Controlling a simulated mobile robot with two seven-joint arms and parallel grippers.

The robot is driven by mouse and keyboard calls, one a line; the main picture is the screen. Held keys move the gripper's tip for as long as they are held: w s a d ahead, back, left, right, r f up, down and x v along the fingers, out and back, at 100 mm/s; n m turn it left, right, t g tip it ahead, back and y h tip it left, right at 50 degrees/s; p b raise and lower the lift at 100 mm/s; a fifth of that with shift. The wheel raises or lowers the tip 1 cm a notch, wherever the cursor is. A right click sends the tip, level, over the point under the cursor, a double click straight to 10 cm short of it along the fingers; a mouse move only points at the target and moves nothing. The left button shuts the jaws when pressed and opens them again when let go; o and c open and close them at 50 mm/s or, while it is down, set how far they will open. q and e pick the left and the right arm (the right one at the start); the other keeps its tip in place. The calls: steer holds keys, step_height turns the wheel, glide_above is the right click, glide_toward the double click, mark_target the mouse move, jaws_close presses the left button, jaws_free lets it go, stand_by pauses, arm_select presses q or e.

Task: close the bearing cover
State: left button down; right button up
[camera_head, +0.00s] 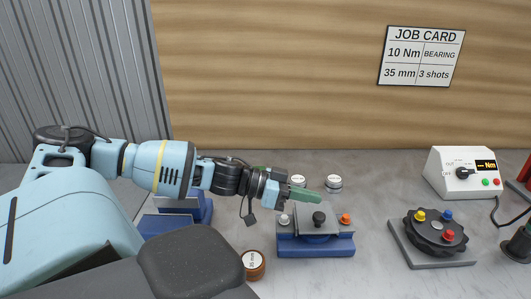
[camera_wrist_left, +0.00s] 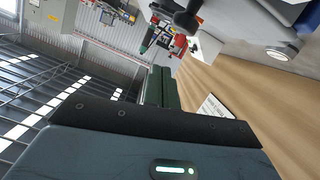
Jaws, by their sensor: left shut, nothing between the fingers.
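A blue bearing housing (camera_head: 316,246) stands on the worktop in the head view, with a grey cover plate (camera_head: 309,229) and a black knob (camera_head: 319,219) at its middle. A white-topped bolt is at its left and an orange one at its right. I cannot tell from this view how far the cover is tilted. My left gripper (camera_head: 314,196) is shut and empty, with its green fingers just above and behind the knob and hiding part of the plate's far side. The green fingers also show in the left wrist view (camera_wrist_left: 162,86). My right gripper is not in view.
Two white-topped round pieces (camera_head: 334,182) stand behind the housing. A brown labelled pot (camera_head: 252,264) is at its front left, and another blue block (camera_head: 178,224) is farther left. A black dial (camera_head: 436,232) and a white Nm meter (camera_head: 463,172) stand to the right.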

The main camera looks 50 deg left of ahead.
arm_select(q)
steer(key=p+v, duration=0.1)
steer(key=v, duration=0.8)
steer(key=shift+s, duration=0.3)
steer(key=shift+d, duration=0.1)
